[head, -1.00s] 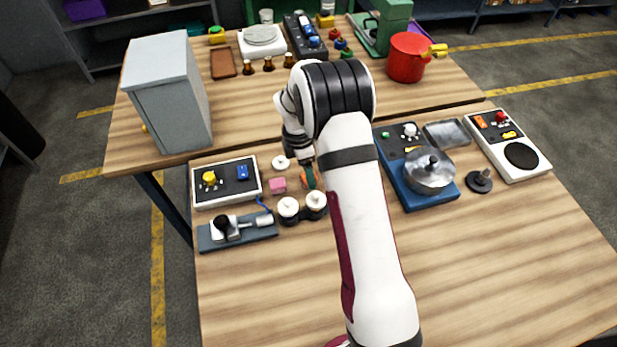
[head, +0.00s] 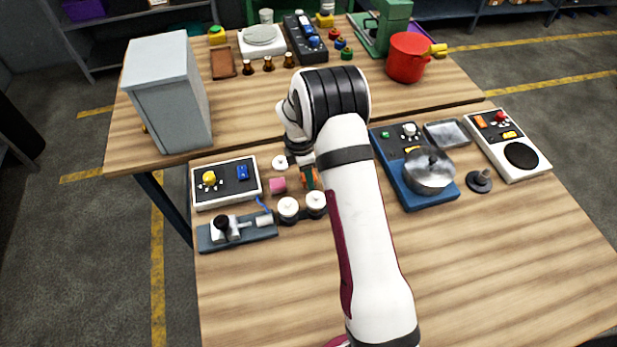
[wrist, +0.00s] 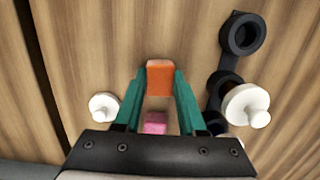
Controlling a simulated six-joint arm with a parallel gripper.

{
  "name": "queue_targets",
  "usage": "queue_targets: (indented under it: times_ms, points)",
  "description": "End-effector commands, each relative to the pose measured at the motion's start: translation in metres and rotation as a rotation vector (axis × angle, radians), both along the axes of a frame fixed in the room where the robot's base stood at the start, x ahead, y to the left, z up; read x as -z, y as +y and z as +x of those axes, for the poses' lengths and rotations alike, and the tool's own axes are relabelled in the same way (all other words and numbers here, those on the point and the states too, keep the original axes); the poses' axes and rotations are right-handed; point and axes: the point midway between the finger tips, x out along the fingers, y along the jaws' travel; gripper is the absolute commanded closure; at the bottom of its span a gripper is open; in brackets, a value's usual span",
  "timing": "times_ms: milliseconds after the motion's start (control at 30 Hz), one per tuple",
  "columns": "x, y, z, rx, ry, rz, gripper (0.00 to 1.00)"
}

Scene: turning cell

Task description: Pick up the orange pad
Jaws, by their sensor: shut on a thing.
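The orange pad (wrist: 160,78) is between the green fingertips of my gripper (wrist: 161,72) in the wrist view, touched on both sides. My gripper is shut on it. In the head view the orange pad (head: 309,178) shows partly, beside my arm, which hides much of the gripper. I cannot tell whether the pad is clear of the table. A pink pad (head: 278,185) lies on the wood to the left of it; it also shows in the wrist view (wrist: 155,127) between the fingers' bases.
White-topped round pieces (head: 288,207) stand just in front of the gripper on a dark holder (wrist: 228,75). A white disc piece (head: 280,162) is behind the pink pad. A control box (head: 226,183) and a blue fixture (head: 237,231) are at left.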

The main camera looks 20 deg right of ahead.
Motion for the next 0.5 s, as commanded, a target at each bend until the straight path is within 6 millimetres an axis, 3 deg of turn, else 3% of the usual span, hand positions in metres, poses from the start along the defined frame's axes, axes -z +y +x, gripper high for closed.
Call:
queue_targets:
  times_ms: [167,400,500]
  points:
    - [-0.005,0.0,0.0,0.0,-0.002,0.0,1.0]
    - [-0.043,0.0,0.001,0.001,-0.003,-0.001,1.0]
    - [-0.055,-0.02,-0.014,0.004,0.0,-0.001,1.0]
